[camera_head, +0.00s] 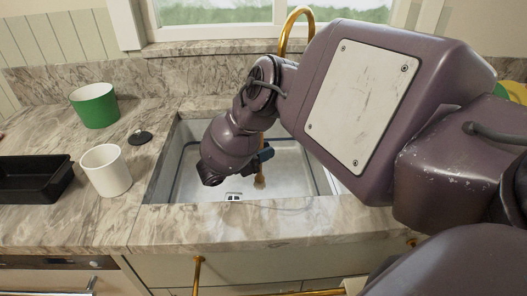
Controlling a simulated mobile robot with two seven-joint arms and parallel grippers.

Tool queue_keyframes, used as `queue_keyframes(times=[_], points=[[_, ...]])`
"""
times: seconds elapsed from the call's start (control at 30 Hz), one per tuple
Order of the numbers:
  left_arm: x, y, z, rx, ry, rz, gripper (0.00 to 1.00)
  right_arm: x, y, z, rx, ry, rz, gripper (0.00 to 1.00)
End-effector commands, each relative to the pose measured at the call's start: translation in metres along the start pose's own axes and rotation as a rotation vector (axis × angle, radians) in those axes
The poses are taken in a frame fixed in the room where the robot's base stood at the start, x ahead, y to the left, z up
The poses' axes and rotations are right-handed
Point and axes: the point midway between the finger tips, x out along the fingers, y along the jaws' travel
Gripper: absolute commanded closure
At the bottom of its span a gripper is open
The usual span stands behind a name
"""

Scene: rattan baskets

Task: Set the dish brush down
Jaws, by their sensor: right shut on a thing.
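The dish brush (260,181) hangs bristles down over the sink (300,172) in the head view. Its light bristle end shows below my right gripper (264,156), and part of its handle is hidden by the gripper and arm. My right gripper is shut on the brush, above the sink floor. I cannot tell whether the bristles touch the sink. My left gripper is not in view.
The counter's front strip is clear.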

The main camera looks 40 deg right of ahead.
Motion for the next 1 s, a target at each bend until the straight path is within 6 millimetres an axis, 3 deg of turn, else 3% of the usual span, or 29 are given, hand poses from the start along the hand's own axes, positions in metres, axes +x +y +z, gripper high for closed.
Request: queue_keyframes(times=[0.13,0.77,0.8,0.93,1.0], points=[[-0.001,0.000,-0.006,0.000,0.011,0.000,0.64,0.000,0.000,0.003,0.003,0.000,0.000,1.00],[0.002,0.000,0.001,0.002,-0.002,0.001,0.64,-0.001,0.000,-0.010,0.002,0.000,-0.001,1.00],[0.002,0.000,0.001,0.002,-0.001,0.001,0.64,-0.001,0.000,-0.009,0.002,0.000,-0.001,0.74],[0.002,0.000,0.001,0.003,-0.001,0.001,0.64,-0.001,0.000,-0.009,0.002,0.000,-0.001,0.54],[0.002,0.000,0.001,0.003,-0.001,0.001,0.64,-0.001,0.000,-0.009,0.002,0.000,-0.001,0.52]])
